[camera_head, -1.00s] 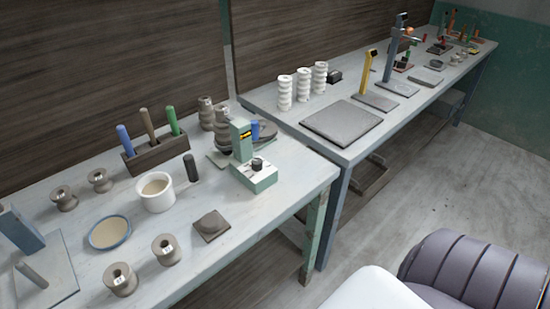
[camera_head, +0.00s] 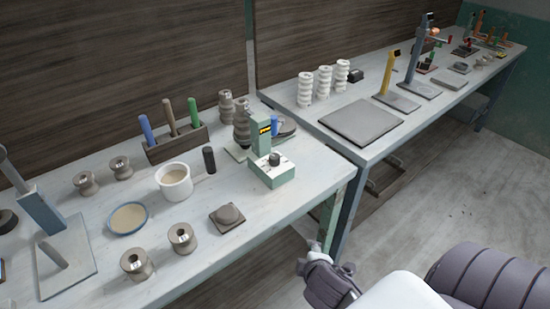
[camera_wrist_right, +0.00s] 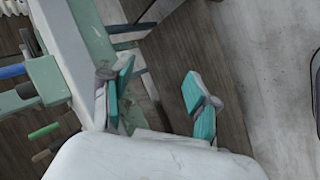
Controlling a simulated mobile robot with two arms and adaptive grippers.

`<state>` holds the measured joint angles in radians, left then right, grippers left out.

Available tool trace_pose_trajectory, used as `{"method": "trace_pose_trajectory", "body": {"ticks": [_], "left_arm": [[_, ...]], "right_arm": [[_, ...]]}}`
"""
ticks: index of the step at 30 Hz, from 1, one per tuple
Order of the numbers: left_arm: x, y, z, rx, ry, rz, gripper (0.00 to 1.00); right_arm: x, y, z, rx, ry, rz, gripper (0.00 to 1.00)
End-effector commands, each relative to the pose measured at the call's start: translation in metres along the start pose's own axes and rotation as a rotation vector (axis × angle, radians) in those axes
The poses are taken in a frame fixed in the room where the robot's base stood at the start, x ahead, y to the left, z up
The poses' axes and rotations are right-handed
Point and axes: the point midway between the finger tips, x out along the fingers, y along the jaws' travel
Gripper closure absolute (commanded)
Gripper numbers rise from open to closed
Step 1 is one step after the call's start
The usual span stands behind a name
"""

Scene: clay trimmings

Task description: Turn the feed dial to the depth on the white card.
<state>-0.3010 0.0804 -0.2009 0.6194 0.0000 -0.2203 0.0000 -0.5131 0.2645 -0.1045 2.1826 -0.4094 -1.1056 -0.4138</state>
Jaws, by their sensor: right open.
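I cannot make out a white card with a readable depth. My right gripper (camera_wrist_right: 158,92) shows in the right wrist view with its two teal-padded fingers apart and nothing between them. Part of my right arm shows at the bottom of the head view, beyond the near table's front edge. My left gripper is not in view.
A second table (camera_head: 350,151) stands to the right.

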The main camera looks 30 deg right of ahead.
Motion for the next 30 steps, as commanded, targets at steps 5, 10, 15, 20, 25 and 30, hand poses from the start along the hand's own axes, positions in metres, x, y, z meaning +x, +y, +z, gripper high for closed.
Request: {"method": "trace_pose_trajectory", "body": {"ticks": [5,10,15,20,25,30], "left_arm": [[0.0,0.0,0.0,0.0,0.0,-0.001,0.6],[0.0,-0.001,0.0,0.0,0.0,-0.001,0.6],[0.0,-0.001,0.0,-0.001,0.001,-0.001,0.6],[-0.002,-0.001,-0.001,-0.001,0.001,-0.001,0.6],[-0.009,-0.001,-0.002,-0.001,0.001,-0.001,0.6],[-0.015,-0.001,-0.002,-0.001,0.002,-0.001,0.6]], "right_arm": [[0.0,0.093,-0.01,-0.545,0.011,0.386,0.4],[-0.006,0.154,-0.04,-1.213,-0.065,0.751,0.4],[-0.006,0.168,-0.063,-1.719,-0.16,0.969,0.4],[-0.003,0.17,-0.071,-1.858,-0.19,1.022,0.4],[0.011,0.185,-0.085,-1.856,-0.194,1.024,0.4],[0.034,0.204,-0.106,-1.851,-0.193,1.023,0.4]]}}
